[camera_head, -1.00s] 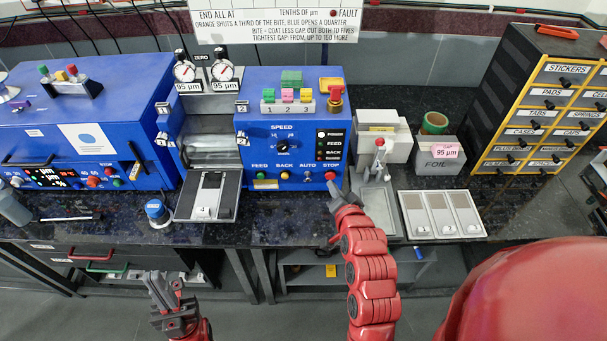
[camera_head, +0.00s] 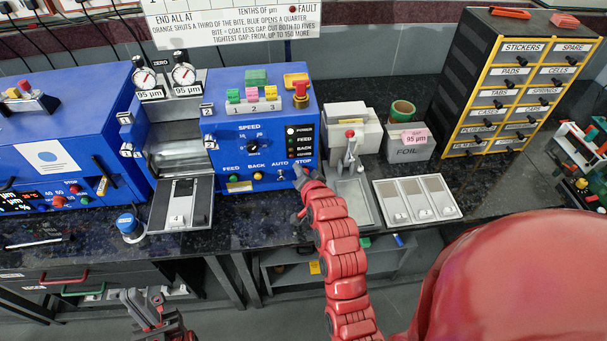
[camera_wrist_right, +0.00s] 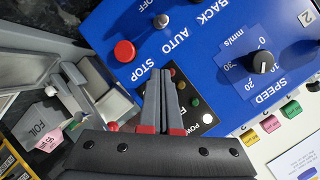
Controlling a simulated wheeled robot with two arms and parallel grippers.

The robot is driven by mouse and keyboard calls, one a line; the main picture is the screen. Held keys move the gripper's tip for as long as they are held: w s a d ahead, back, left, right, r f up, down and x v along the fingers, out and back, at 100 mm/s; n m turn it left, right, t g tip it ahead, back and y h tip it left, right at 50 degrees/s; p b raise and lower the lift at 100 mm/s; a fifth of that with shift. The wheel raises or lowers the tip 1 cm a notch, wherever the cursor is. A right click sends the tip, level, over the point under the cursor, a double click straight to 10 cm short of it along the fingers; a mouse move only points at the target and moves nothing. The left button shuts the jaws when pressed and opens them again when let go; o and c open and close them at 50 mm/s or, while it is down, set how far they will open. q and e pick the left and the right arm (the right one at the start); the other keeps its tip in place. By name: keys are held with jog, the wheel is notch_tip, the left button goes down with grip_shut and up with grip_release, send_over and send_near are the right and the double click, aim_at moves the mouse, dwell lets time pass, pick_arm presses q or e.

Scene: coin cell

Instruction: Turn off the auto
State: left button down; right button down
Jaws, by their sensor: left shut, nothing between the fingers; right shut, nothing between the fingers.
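The blue control box (camera_head: 222,150) has a small silver AUTO toggle switch (camera_head: 281,174) low on its front, between the BACK and STOP labels. In the right wrist view the toggle (camera_wrist_right: 162,21) stands beside the word OFF; I cannot tell which way it is set. The red STOP button (camera_wrist_right: 124,50) is next to it. My right gripper (camera_head: 300,172) is shut and empty in front of the panel's lower right corner, hiding STOP in the head view. Its fingertips also show in the right wrist view (camera_wrist_right: 162,75), apart from the toggle. My left gripper (camera_head: 138,300) is shut and empty, low in front of the bench.
The SPEED knob (camera_head: 253,146) and indicator lights (camera_head: 291,142) share the panel. A red mushroom knob (camera_head: 300,92) sits on top of the box. A grey lever device (camera_head: 350,150), FOIL box (camera_head: 407,145) and white tray (camera_head: 416,199) stand to the right.

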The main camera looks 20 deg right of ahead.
aim_at(281, 176)
jog(key=w+a+f+p, duration=0.1)
jog(key=a+f+p, duration=0.1)
jog(key=f, duration=0.1)
jog(key=shift+w, duration=0.4)
jog(key=shift+a+f+p, duration=0.2)
jog(key=shift+a+p, duration=0.1)
jog(key=shift+a, duration=0.1)
jog(key=shift+f, duration=0.1)
